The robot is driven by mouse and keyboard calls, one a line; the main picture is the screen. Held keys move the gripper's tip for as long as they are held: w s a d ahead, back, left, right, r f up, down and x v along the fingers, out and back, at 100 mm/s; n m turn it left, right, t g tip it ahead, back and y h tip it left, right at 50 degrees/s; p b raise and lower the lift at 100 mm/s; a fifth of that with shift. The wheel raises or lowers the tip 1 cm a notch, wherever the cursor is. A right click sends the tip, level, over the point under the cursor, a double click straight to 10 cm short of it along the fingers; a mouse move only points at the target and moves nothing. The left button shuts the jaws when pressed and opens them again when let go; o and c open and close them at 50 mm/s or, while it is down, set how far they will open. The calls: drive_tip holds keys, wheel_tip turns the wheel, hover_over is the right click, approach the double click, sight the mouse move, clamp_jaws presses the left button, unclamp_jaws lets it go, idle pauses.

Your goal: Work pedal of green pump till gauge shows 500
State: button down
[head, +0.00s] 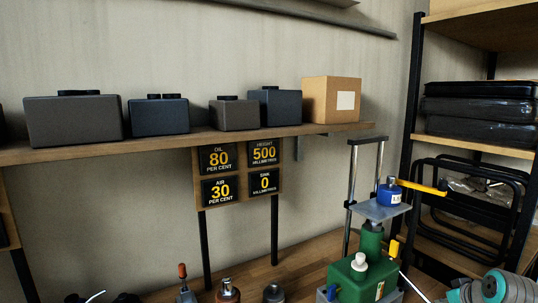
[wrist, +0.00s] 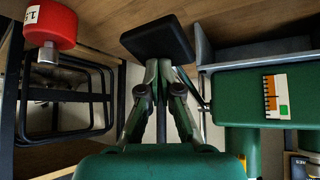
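The green pump (head: 352,280) stands at the lower right of the head view. Its upright carries a grey plate with a blue weight (head: 389,192) and a yellow lever (head: 420,187). The HEIGHT gauge (head: 263,153) reads 500 millimetres; OIL reads 80, AIR 30, SINK 0. In the wrist view, a black pad (wrist: 158,38), which looks like the pedal, is just beyond my gripper (wrist: 158,68). The gripper's fingers are together, with tips against or behind the pad; contact cannot be told. A thin bar runs from near the pad towards the green pump body (wrist: 240,95).
Dark boxes (head: 158,115) and a cardboard box (head: 332,99) sit on the shelf. Several small items (head: 228,291) stand at the bottom. In the wrist view, a red weight (wrist: 50,23) is upper left and a scale label (wrist: 276,96) is on the pump.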

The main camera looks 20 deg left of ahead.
drive_tip(key=shift+s+d+r, duration=0.1)
drive_tip(key=shift+d+r, duration=0.05)
drive_tip(key=shift+r, duration=0.85)
drive_tip(key=shift+s+d+r, duration=0.15)
drive_tip(key=shift+d+r, duration=0.05)
drive_tip(key=shift+r, duration=0.8)
drive_tip(key=shift+s+d+r, duration=0.1)
drive_tip(key=shift+d+r, duration=0.05)
drive_tip(key=shift+r, duration=0.95)
drive_tip(key=shift+r, duration=0.1)
wheel_tip(320, 180, up, 6)
drive_tip(key=shift+f, duration=0.1)
